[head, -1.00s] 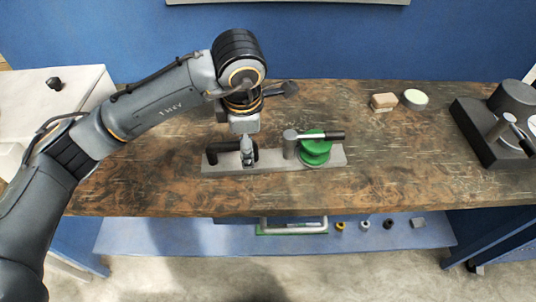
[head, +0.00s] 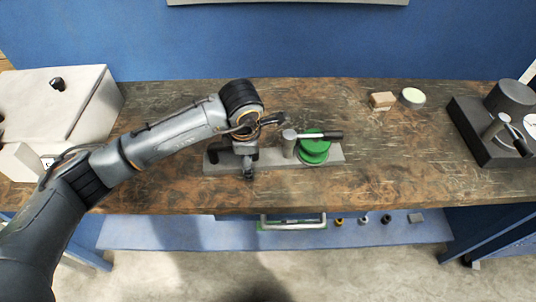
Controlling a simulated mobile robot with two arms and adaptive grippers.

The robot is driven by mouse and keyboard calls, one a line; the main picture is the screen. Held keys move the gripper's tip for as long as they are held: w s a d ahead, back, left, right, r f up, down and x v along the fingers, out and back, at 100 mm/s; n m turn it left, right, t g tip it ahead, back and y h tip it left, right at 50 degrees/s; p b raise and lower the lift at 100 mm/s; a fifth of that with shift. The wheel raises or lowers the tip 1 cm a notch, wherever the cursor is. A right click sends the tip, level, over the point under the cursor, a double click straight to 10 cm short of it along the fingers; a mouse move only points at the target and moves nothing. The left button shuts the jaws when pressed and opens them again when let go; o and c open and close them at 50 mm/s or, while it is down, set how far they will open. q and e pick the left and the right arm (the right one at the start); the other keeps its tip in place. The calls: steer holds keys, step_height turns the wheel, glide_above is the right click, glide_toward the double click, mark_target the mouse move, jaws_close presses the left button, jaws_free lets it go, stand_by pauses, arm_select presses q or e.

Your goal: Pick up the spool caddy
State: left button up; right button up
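The spool caddy stands on the wooden workbench as a flat grey base plate (head: 332,153). It has a green spool (head: 314,148) on its right part and a grey post (head: 289,143) with a dark bar reaching right over the spool. A black handle (head: 213,155) at its left end is mostly hidden behind my arm. My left gripper (head: 248,174) points down at the plate's left part, around its front edge. Its fingers are small and seen end-on, so I cannot tell their opening or whether they touch the caddy. My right gripper is out of view.
A tan block (head: 382,101) and a round pale-topped tin (head: 412,97) lie at the back right. A dark machine (head: 490,130) stands at the far right. A white case (head: 60,105) is at left. Small parts lie on the blue lower shelf (head: 160,233). The bench right of the caddy is clear.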

arm_select(q)
steer(key=c, duration=1.7)
steer(key=shift+r, duration=0.1)
jaws_close()
steer(key=shift+w+r, duration=0.15)
steer(key=shift+r, duration=0.3)
steer(key=r, duration=0.2)
steer(key=shift+s+d+r+b, duration=0.1)
steer(key=shift+s+r+b, duration=0.15)
steer(key=shift+r+b, duration=0.1)
steer(key=s+d+r+b, duration=0.1)
steer(key=s+r+b, duration=0.1)
steer(key=s+r, duration=0.7)
steer(key=s, duration=0.4)
steer(key=shift+s+r, duration=0.2)
steer(key=shift+s, duration=0.15)
steer(key=shift+f+b, duration=0.1)
steer(key=shift+b, duration=0.2)
